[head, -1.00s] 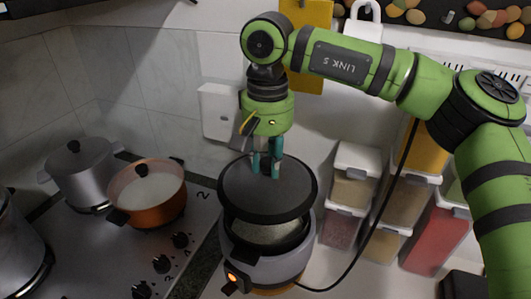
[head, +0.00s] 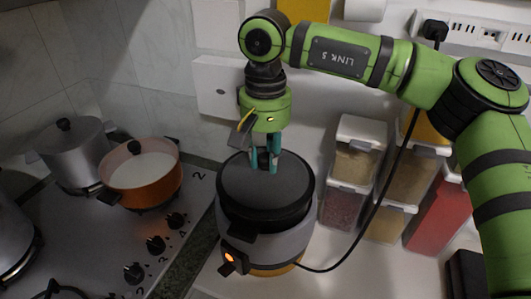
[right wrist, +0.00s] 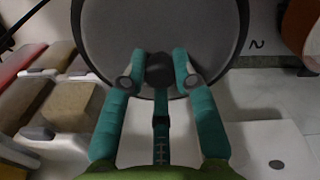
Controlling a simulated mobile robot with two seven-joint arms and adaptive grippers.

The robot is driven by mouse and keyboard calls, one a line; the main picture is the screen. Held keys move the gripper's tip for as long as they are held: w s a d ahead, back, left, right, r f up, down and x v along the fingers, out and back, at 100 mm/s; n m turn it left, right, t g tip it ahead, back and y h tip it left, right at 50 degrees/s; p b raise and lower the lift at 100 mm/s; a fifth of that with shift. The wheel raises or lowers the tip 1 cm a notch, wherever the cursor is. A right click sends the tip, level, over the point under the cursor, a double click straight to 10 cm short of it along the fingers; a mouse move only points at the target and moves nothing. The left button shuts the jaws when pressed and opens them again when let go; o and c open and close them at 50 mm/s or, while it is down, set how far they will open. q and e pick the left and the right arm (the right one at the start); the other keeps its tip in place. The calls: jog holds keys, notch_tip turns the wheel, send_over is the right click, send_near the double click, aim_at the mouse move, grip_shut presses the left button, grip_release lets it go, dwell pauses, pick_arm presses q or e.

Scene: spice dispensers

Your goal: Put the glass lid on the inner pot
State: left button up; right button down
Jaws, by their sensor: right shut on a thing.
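The lid (head: 238,190) is a round dark grey disc with a small black knob (right wrist: 160,70). My right gripper (head: 263,170) is shut on the knob from above; the right wrist view shows one finger on each side of it. The lid lies nearly level right over the black inner pot (head: 262,222), which stands in the grey cooker (head: 285,243). The lid covers the pot's opening, so the contents are hidden. I cannot tell whether a thin gap is left between lid and rim. My left gripper is not in view.
A stove (head: 120,225) on the left holds an orange pot (head: 150,190) and a steel pot (head: 75,160). Clear spice containers (head: 350,170) stand to the right, with a black cable (head: 375,195) running in front. The wall is close behind.

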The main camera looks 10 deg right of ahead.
jog(key=shift+f+b, duration=0.45)
jog(key=shift+f, duration=0.2)
jog(key=c, duration=0.9)
grip_release()
